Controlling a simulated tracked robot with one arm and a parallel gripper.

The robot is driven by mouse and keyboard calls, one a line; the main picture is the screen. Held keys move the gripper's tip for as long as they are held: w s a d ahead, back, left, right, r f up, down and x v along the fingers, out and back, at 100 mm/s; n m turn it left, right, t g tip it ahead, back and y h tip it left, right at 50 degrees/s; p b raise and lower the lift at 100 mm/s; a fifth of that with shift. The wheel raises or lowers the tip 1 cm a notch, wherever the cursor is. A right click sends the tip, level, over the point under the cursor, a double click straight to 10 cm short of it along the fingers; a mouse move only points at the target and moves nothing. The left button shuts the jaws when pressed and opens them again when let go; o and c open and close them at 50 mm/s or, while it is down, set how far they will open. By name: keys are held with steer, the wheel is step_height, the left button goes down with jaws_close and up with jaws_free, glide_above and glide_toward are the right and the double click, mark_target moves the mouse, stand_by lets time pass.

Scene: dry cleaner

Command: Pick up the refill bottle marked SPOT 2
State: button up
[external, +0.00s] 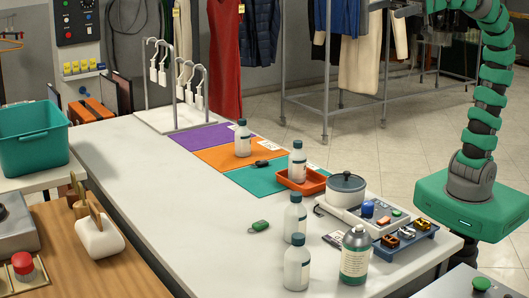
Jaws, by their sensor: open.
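Several pale bottles with dark caps and labels stand upright on the white table (150,190). One bottle (242,142) is on the orange mat and another bottle (297,165) is in a small orange tray (312,181). A third bottle (294,222) stands nearer the front, just behind a further bottle (297,268). The label text is too small to read, so I cannot tell which is SPOT 2. My gripper (385,7) is partly visible at the top edge, high and well apart from the bottles. It is open, with nothing seen in it.
A grey metal can (356,256) stands close right of the front bottle. A scale with a lidded pot (346,188) and a blue tray of small items (408,243) are at the right. The table's left middle is clear.

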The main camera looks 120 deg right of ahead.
mark_target(293, 268)
steer(key=w+d+f+n+p, duration=0.1)
steer(key=w+d+f+n, duration=0.1)
steer(key=w+f, duration=0.95)
steer(key=w+d+f+n+p, duration=0.1)
steer(key=w+d+f, duration=0.2)
steer(key=w+f, duration=0.8)
steer(key=w+a+f+n+g+y, duration=0.1)
steer(key=a+f+y, duration=0.1)
steer(key=f, duration=0.7)
steer(key=w+a+f+n+g+y+p, duration=0.1)
steer(key=w+a+f+y, duration=0.1)
steer(key=f, duration=0.7)
steer(key=w+a+f+n+g+y+p, duration=0.1)
steer(key=a+f+y, duration=0.3)
steer(key=f, duration=0.5)
steer(key=shift+w+a+f+n+g+y, duration=0.15)
steer(key=shift+w+n+g, duration=0.1)
steer(key=shift+w, duration=0.05)
steer(key=shift+w+a+f+n+g+y, duration=0.1)
steer(key=shift+w+n+g+y, duration=0.05)
steer(key=shift+w+n+g, duration=0.15)
steer(key=shift+b+x, duration=0.4)
steer(key=shift+x, duration=3.15)
steer(key=shift+s+a, duration=0.1)
steer(key=shift+a, duration=0.1)
steer(key=c, duration=1.3)
steer(key=shift+o, duration=0.2)
